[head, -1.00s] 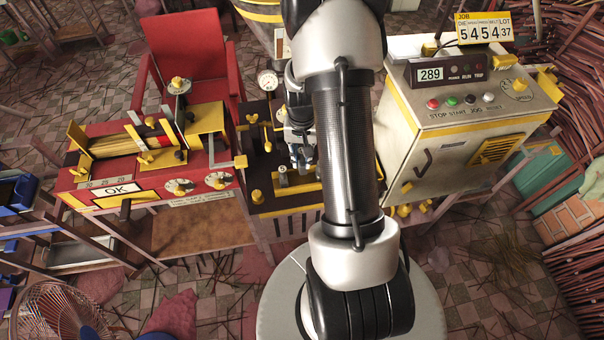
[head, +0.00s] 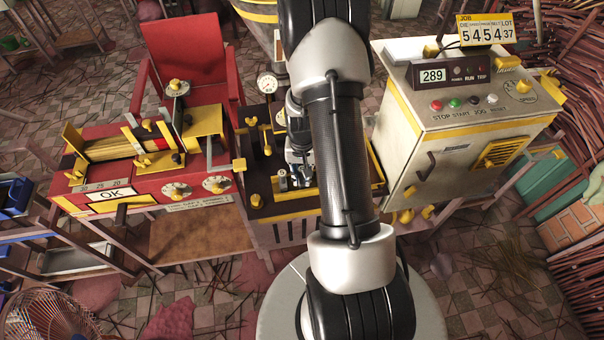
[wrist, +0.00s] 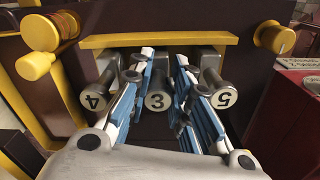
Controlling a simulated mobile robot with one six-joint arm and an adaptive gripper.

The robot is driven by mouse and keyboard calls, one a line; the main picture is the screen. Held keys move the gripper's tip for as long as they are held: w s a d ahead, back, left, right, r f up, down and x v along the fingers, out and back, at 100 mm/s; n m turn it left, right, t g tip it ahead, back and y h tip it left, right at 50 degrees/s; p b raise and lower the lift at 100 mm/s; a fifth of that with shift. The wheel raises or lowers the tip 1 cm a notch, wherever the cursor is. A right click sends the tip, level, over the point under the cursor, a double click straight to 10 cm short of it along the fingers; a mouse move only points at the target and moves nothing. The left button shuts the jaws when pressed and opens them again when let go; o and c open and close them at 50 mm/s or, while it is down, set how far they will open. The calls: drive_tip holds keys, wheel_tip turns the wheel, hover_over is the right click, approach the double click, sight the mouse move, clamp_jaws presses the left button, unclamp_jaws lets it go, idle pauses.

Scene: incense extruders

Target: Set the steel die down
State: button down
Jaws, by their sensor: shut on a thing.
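My gripper (wrist: 164,60) is shut on the steel die marked 3 (wrist: 156,101) in the wrist view, with one blue-and-white finger on each side of it. This die lies between two like steel dies, one marked 4 (wrist: 92,98) on the left and one marked 5 (wrist: 222,98) on the right. All lie at the dark holder with a yellow bar (wrist: 160,40) behind them. I cannot tell whether die 3 touches its bed. In the head view my gripper (head: 299,177) is low over the dark bench, partly hidden by my arm.
Yellow knobs (wrist: 275,38) flank the holder. A red machine with an OK plate (head: 112,194) stands left of the bench. A cream control cabinet (head: 433,130) stands close on the right. A pressure gauge (head: 267,83) rises behind.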

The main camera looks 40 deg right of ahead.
drive_tip(key=c, duration=1.4)
unclamp_jaws()
drive_tip(key=shift+c, duration=0.2)
drive_tip(key=a+r+n+t+p, duration=0.1)
drive_tip(key=a+r+p, duration=0.15)
drive_tip(key=r, duration=0.95)
drive_tip(key=a+r+n+p, duration=0.15)
drive_tip(key=a+r, duration=0.25)
drive_tip(key=r, duration=0.7)
drive_tip(key=s+a+r+n+t, duration=0.3)
drive_tip(key=s+a+r+n, duration=0.3)
drive_tip(key=s+a+r, duration=0.8)
drive_tip(key=a+r, duration=0.1)
drive_tip(key=a, duration=0.1)
drive_tip(key=shift+s+a+r+n, duration=0.15)
drive_tip(key=shift+a+r+n, duration=0.15)
drive_tip(key=shift+n, duration=0.05)
